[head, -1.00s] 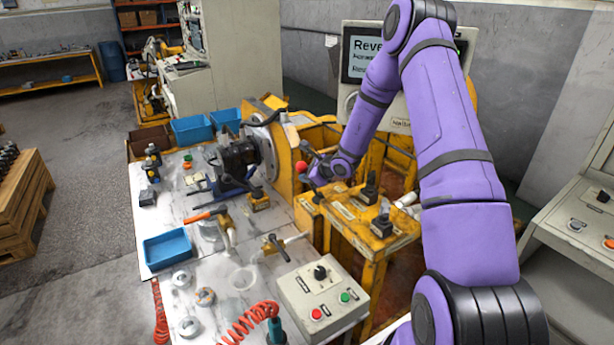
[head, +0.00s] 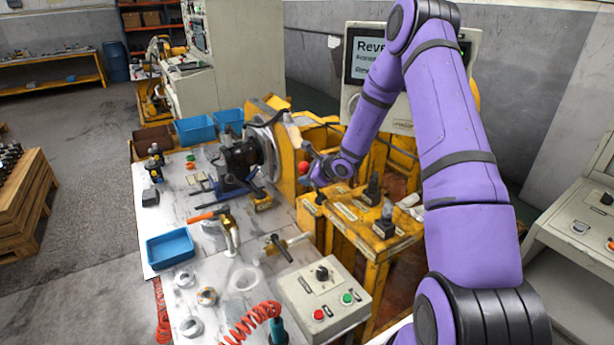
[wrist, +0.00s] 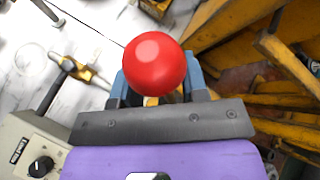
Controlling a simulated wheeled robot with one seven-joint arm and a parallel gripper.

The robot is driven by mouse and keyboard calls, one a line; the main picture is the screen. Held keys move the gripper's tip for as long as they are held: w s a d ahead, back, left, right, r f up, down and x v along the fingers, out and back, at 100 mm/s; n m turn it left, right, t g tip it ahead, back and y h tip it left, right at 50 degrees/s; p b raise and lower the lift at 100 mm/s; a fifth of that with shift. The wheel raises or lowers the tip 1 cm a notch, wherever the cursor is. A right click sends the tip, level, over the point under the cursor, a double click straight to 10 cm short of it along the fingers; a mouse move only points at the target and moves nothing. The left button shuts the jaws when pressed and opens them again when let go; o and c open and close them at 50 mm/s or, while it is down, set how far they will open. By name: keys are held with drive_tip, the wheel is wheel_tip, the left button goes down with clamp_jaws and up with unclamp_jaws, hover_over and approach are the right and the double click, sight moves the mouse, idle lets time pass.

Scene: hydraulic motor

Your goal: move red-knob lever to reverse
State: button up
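The red knob (head: 304,168) stands at the front of the yellow machine, left of my gripper (head: 311,176) in the head view. In the wrist view the round red knob (wrist: 154,64) sits between the two blue fingers of my gripper (wrist: 157,82). One finger shows on each side, close against the knob's outline. The knob hides their inner faces, so I cannot tell whether they press on it. The lever's shaft is mostly hidden. The machine's screen (head: 368,58), partly covered by my arm, shows text beginning "Reve".
A grey control box (head: 322,300) with a black dial and red and green buttons sits at the table's front. Small black levers (head: 384,222) stand on the yellow frame below my wrist. A blue tray (head: 170,247) and loose parts lie on the white table.

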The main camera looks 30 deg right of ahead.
drive_tip(key=v, duration=1)
drive_tip(key=shift+s+r, duration=0.2)
drive_tip(key=shift+s, duration=0.05)
drive_tip(key=shift+d, duration=0.15)
drive_tip(key=s+a+r+n+g+y, duration=0.1)
drive_tip(key=s+a+r+n+g, duration=0.1)
drive_tip(key=s+a+r+n, duration=0.75)
drive_tip(key=s+a+r+n+g+y, duration=0.2)
drive_tip(key=s+a+r+n+g, duration=0.15)
drive_tip(key=a+r+n, duration=0.6)
drive_tip(key=s+d+r+n+h, duration=0.1)
drive_tip(key=s+r+n+h, duration=0.2)
drive_tip(key=s, duration=0.8)
drive_tip(key=s+d+r+n+h, duration=0.1)
drive_tip(key=s+r+n+h, duration=0.3)
drive_tip(key=s+r, duration=0.3)
drive_tip(key=s, duration=0.5)
drive_tip(key=shift+s+d, duration=0.2)
drive_tip(key=shift+d, duration=0.15)
drive_tip(key=shift+t, duration=0.25)
